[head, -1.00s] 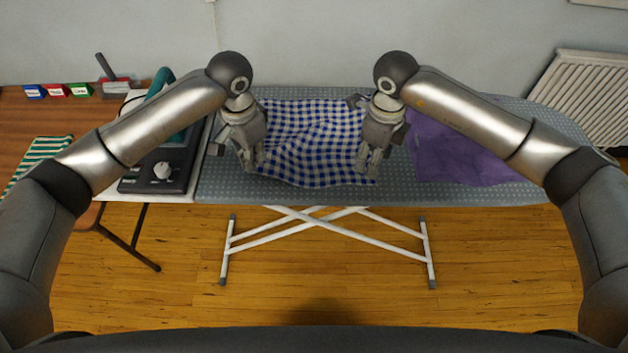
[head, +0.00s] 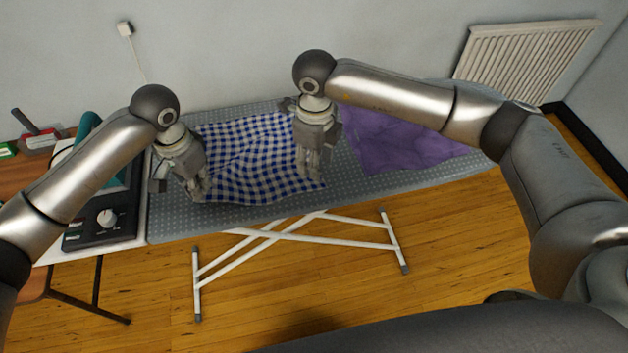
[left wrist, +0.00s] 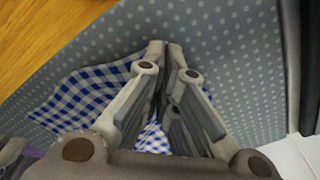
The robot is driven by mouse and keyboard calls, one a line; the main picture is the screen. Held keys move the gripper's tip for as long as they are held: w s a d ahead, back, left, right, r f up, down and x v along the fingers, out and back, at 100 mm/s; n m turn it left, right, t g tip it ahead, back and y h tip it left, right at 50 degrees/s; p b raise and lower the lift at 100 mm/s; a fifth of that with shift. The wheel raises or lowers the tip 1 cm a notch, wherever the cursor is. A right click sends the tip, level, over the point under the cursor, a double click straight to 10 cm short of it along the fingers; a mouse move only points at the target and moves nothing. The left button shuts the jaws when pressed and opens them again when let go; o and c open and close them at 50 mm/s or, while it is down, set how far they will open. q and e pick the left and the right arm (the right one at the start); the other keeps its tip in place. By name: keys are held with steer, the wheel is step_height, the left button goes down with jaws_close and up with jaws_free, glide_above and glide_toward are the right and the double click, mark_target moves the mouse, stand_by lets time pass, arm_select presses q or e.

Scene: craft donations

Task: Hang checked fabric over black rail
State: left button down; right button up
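The blue-and-white checked fabric (head: 255,150) lies spread and rumpled on the grey dotted ironing board (head: 375,187). My left gripper (head: 200,190) is at its front left corner. In the left wrist view the fingertips (left wrist: 167,46) are nearly together and the fabric (left wrist: 88,97) runs up to them, so it appears pinched. My right gripper (head: 312,174) is at the front right corner, fingers close together, apparently shut on the fabric; its tips show only small. No black rail can be made out.
A purple cloth (head: 400,142) lies on the board to the right. A dark appliance with a white knob (head: 107,217) stands left of the board. A radiator (head: 525,60) is on the back wall. Wooden floor (head: 450,270) is open in front and right.

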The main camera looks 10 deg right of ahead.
mark_target(315, 183)
steer(key=shift+f, duration=3)
steer(key=shift+c, duration=0.5)
jaws_close()
steer(key=shift+r, duration=2.5)
